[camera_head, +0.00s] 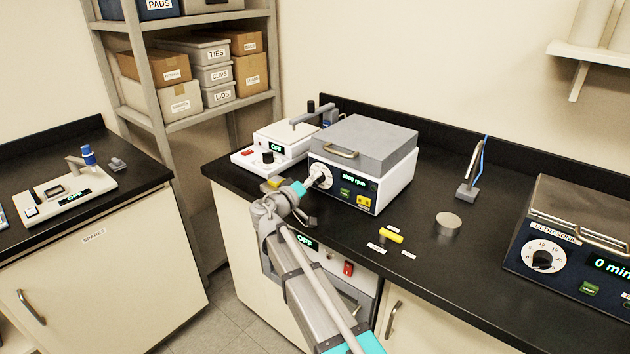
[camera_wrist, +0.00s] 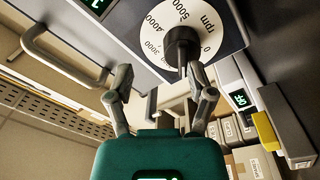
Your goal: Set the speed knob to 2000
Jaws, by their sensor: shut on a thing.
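The speed knob (camera_wrist: 182,45) is black, at the centre of a white rpm dial (camera_wrist: 160,32) with marks including 0, 3000, 4000 and 5000. The lower marks are partly covered. In the head view the dial (camera_head: 319,175) is on the front of a white, grey-lidded machine (camera_head: 362,150). Its green readout (camera_head: 359,178) seems to show 1000 rpm.
A white device reading OFF (camera_head: 275,148) stands left of the machine. A yellow piece (camera_head: 391,236), a grey disc (camera_head: 448,220) and a stand with a blue cable (camera_head: 467,190) are to the right. An ultrasonic bath (camera_head: 570,225) is farther right.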

